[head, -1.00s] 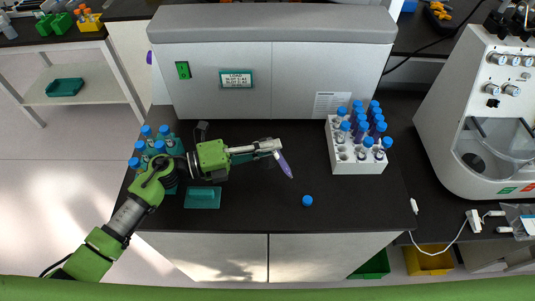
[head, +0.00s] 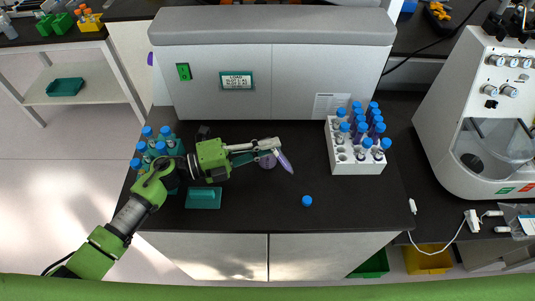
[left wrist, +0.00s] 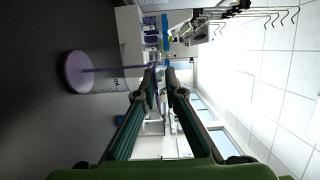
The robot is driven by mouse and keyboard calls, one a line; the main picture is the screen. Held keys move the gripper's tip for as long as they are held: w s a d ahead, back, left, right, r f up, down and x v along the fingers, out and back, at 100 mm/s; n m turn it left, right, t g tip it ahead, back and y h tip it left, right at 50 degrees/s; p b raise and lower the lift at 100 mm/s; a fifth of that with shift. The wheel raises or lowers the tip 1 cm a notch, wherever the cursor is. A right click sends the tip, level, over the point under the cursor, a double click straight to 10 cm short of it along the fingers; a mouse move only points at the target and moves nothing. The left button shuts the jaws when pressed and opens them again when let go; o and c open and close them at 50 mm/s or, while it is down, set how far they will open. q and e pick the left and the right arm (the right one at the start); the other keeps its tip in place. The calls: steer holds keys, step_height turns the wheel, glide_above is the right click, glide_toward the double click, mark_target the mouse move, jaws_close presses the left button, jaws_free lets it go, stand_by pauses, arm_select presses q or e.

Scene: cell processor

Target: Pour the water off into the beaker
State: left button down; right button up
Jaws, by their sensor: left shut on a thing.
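My left gripper (head: 274,150) is shut on a purple tube (head: 286,163), which is tilted with its pointed end toward the lower right. In the left wrist view the tube is a narrow purple shape between the fingertips (left wrist: 160,72). The beaker (head: 267,162) stands on the black bench under the gripper, mostly hidden by the fingers. In the left wrist view the beaker (left wrist: 80,74) shows as a clear vessel with a purple round base. I cannot tell whether water is leaving the tube. A blue cap (head: 307,201) lies on the bench. My right gripper is not in view.
A white rack (head: 360,168) of blue-capped tubes stands to the right. A teal rack (head: 177,141) of tubes is at the left, with a teal block (head: 203,197) near it. A grey cabinet (head: 275,80) closes off the back.

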arm_select(q)
steer(key=shift+r+n, duration=0.1)
steer(key=shift+n, duration=0.4)
steer(key=shift+s+f, duration=0.1)
steer(key=shift+f, duration=0.1)
stand_by(0.7)
steer(key=shift+f+m+b, duration=0.4)
steer(key=shift+m+b, duration=0.05)
steer(key=shift+m, duration=0.65)
steer(key=m, duration=0.2)
steer(key=r+m+y, duration=0.1)
steer(key=m, duration=0.1)
steer(key=shift+y, duration=0.3)
steer(key=shift+m, duration=0.3)
steer(key=shift+w+r, duration=0.15)
steer(key=shift+w, duration=0.05)
